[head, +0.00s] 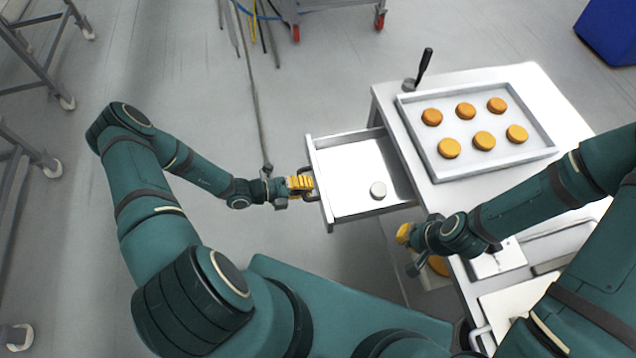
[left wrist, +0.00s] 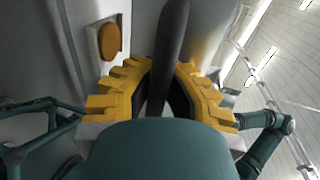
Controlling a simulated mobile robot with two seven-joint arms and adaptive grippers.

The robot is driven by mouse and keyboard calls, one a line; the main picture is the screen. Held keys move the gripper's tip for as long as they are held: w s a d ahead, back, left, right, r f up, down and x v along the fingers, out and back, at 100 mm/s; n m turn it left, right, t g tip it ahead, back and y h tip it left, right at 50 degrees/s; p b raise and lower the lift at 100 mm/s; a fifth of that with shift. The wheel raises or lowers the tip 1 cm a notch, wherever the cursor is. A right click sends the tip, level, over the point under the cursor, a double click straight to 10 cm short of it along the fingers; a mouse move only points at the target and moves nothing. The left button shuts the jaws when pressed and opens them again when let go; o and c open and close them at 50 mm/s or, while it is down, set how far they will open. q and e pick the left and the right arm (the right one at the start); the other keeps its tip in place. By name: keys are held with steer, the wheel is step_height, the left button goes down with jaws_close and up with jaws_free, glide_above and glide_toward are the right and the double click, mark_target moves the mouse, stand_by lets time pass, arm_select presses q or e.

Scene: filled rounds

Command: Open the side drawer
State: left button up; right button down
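The side drawer (head: 352,158) is pulled out from the left side of the white table and stands well open.
A metal tray (head: 548,150) with several orange rounds lies on the white table (head: 556,92). A dark-handled tool (head: 424,66) stands at its far left corner. A trolley (head: 335,4) is at the back, and a blue bin (head: 609,32) at top right.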

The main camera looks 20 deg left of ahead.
arm_select(q)
steer(key=o, duration=0.6)
steer(key=v, duration=1.2)
steer(key=shift+r, duration=0.1)
steer(key=shift+a, duration=0.15)
